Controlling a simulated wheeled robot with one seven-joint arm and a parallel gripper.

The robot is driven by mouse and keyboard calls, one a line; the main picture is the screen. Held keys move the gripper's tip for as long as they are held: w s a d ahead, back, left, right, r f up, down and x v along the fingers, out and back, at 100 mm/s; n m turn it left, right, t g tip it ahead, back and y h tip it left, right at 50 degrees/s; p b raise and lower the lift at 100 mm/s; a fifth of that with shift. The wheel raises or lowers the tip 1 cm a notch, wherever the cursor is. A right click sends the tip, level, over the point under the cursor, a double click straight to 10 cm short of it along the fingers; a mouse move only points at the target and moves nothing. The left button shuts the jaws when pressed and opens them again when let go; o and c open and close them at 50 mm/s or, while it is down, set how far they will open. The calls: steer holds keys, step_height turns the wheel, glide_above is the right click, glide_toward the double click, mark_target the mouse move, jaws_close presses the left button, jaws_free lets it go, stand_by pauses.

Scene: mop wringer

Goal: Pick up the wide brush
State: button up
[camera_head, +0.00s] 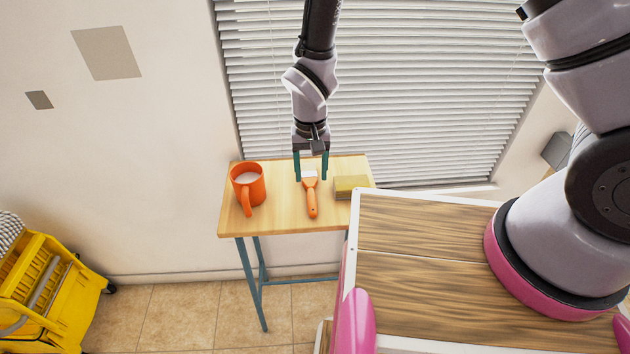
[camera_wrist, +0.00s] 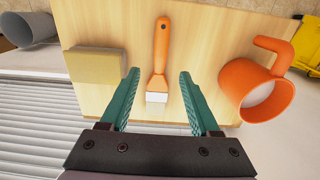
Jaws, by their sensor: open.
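The wide brush (camera_head: 311,194) lies flat on a small wooden table, with an orange handle and a pale bristle end. In the head view its handle points towards me and its bristles lie at the far end. In the wrist view the brush (camera_wrist: 160,58) lies between the lines of the two fingers, bristles nearest the gripper. My gripper (camera_head: 311,178) points down over the bristle end with its teal fingers apart. In the wrist view the gripper (camera_wrist: 158,82) is open and empty. I cannot tell the exact height of the fingertips above the table.
An orange mug (camera_head: 247,188) with white contents stands left of the brush. A yellowish sponge-like block (camera_head: 350,186) lies close on its right. The wooden table (camera_head: 276,216) stands by a wall and blinds (camera_head: 400,90). A yellow mop wringer (camera_head: 40,290) is at lower left.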

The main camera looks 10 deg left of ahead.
mark_target(311, 194)
steer(key=shift+w+f, duration=0.1)
steer(key=shift+f, duration=3.5)
jaws_close()
